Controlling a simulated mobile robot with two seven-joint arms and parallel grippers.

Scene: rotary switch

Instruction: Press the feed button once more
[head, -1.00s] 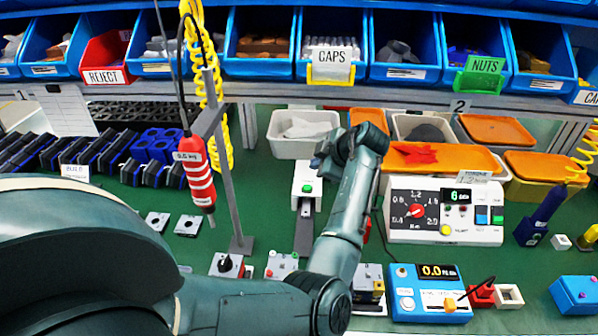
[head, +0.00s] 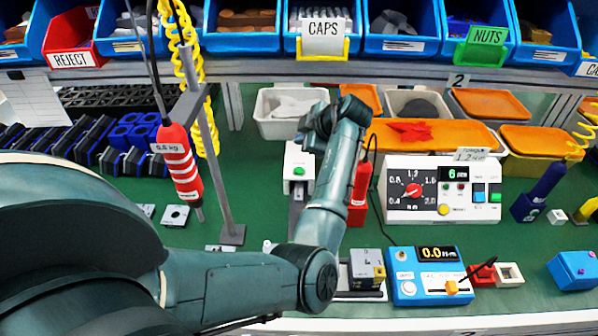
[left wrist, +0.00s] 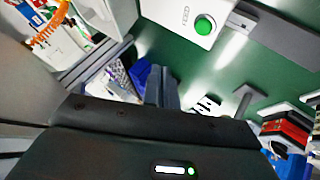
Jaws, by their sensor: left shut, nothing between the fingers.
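The feed button appears to be the green button (head: 299,171) on top of a small white box (head: 297,184) at mid-table in the head view. In the left wrist view the green button (left wrist: 204,25) stands on its white box at the upper middle, uncovered. My left gripper (head: 310,145) is over the far side of that box in the head view, mostly hidden by my wrist. In the left wrist view its fingers (left wrist: 162,86) are closed together and empty, apart from the button in the picture. My right gripper is not in view.
A white panel with a red rotary knob (head: 411,190) stands to the right. A blue meter box (head: 430,277) is nearer. A red hanging driver (head: 180,162) and its grey post (head: 222,190) stand left.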

